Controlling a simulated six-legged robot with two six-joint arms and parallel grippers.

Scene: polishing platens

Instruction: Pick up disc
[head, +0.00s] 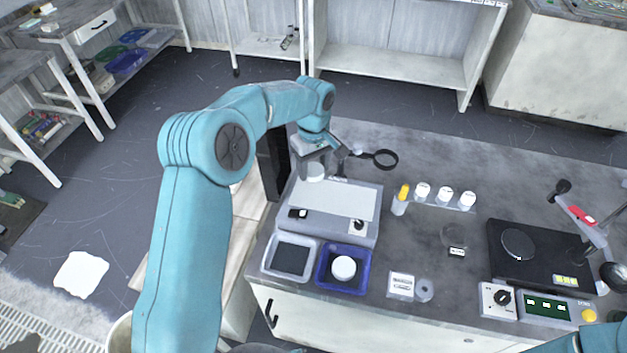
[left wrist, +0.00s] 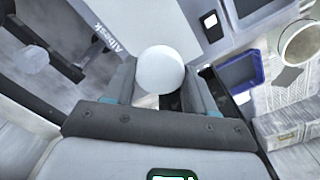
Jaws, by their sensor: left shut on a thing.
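My left gripper (head: 317,160) is shut on a round white disc (head: 315,171) and holds it over the back left part of a grey flat-topped machine (head: 361,226). In the left wrist view the disc (left wrist: 160,69) sits between the two fingers (left wrist: 163,90). Another white disc (head: 343,268) lies in a blue tray (head: 321,282) at the front of the bench. My right gripper is not in view; only a bit of my right arm shows at the bottom right.
A grey tray (head: 271,265) with a dark pad stands beside the blue tray. A magnifier (head: 386,159) is just right of my left gripper. Several small bottles (head: 444,194) and a black polishing unit (head: 540,262) stand to the right.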

